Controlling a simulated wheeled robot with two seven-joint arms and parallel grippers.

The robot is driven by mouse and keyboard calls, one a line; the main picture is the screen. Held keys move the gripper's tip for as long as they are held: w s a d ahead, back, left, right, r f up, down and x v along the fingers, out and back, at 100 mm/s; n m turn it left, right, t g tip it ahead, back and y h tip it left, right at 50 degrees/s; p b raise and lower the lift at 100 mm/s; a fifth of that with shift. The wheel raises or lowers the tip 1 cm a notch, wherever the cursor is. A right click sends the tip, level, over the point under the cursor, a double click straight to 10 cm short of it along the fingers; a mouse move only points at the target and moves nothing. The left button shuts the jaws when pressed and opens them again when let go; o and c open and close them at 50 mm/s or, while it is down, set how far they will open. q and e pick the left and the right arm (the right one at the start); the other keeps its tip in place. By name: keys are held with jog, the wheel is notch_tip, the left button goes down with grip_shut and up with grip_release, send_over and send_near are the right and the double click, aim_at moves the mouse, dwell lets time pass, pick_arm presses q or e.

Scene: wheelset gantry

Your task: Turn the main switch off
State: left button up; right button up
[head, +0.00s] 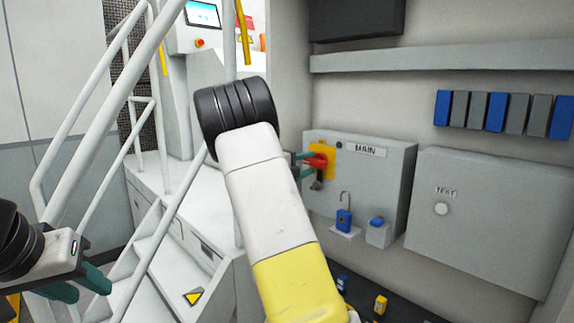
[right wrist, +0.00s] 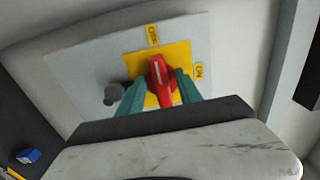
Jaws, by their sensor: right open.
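The main switch is a red handle (head: 318,160) on a yellow plate (head: 325,151), on the grey box marked MAIN (head: 385,165). In the right wrist view the red handle (right wrist: 161,76) stands between the two green fingers of my right gripper (right wrist: 158,92), its long side running roughly up towards the OFF label (right wrist: 153,35). The ON label (right wrist: 198,71) is to its right. My right gripper (head: 303,165) is open around the handle; firm contact cannot be told. In the head view my right arm partly hides it. My left gripper (head: 82,284) is open and empty, far left.
The TEST box (head: 490,215) is to the right. White stairs with railings (head: 95,120) stand left. A grey knob (right wrist: 113,95) lies beside the left finger.

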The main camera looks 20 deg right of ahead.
jog(key=v, duration=0.7)
jog(key=shift+a, duration=0.2)
